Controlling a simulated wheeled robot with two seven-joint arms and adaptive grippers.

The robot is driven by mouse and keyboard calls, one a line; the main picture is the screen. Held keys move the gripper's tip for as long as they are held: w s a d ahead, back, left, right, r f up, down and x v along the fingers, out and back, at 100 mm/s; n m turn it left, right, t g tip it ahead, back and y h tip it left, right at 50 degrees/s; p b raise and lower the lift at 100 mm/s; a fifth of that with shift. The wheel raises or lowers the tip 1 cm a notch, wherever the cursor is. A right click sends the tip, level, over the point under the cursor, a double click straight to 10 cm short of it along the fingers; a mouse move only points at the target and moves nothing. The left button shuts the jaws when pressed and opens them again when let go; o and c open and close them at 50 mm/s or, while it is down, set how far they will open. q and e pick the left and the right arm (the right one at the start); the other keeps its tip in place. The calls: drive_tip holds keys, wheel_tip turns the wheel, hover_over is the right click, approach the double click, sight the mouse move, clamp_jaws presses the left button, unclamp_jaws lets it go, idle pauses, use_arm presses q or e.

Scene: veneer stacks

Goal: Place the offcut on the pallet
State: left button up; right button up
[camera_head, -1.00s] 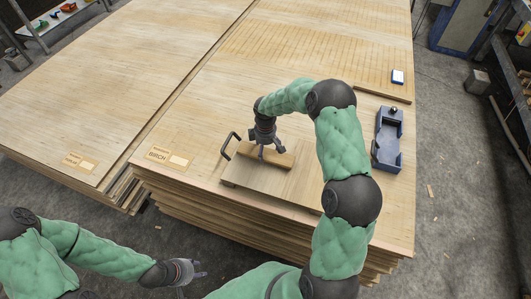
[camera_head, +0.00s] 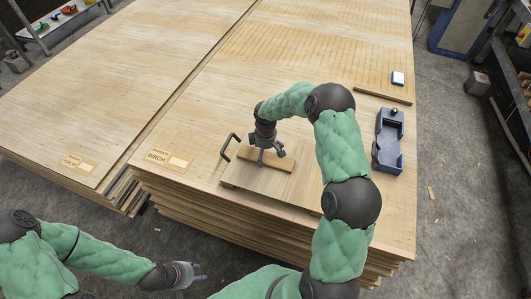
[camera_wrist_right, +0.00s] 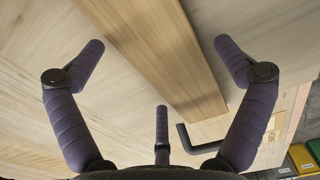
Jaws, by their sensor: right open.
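The offcut (camera_head: 284,163) is a short, light brown wooden strip. It appears to lie on the pallet (camera_head: 244,178), a thin pale board with a dark handle (camera_head: 230,147) at its left, on the near part of the birch stack. My right gripper (camera_head: 266,157) is open over the offcut, its fingers pointing down. In the right wrist view the offcut (camera_wrist_right: 160,50) runs between the spread fingers (camera_wrist_right: 160,80), with visible gaps on both sides. My left gripper (camera_head: 196,274) hangs in front of the stack, empty, its fingers apart.
A blue-grey tool holder (camera_head: 388,140) stands right of my right arm. A second veneer stack (camera_head: 90,100) is at left. A birch label (camera_head: 170,159) lies near the front edge.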

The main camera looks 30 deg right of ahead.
sight(266, 155)
wheel_tip(266, 155, up, 12)
drive_tip(key=p, duration=0.4)
idle(0.3)
